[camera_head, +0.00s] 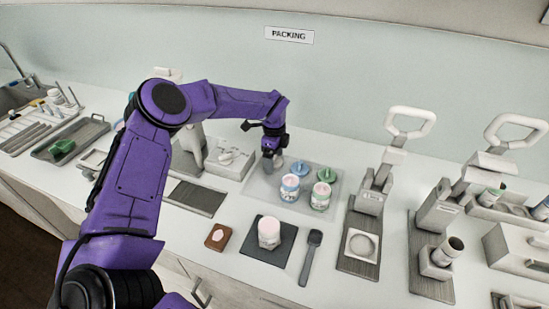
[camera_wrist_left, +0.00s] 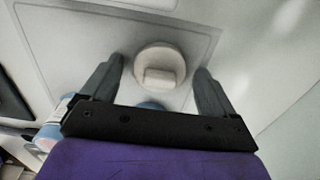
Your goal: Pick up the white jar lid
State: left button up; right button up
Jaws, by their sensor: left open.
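The white jar lid (camera_wrist_left: 158,68) is a round disc with a block-shaped knob, seen from above in the left wrist view. It lies on a pale tray (camera_wrist_left: 90,28). My left gripper (camera_wrist_left: 158,75) is open, with one dark finger on each side of the lid and a gap on both sides. In the head view my left gripper (camera_head: 272,160) points down over the back of the tray (camera_head: 262,190) and largely hides the lid. I cannot tell the exact height of the fingertips above the tray. My right gripper is not in view.
A blue lid (camera_head: 300,168) and a green lid (camera_head: 326,175) lie close to the right. A blue-banded jar (camera_head: 289,188) and a green-banded jar (camera_head: 320,196) stand in front. A pink-white jar (camera_head: 269,232) stands on a dark mat. Lever presses (camera_head: 370,195) stand further right.

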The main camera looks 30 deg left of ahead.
pick_arm(q)
jog(key=c, duration=1)
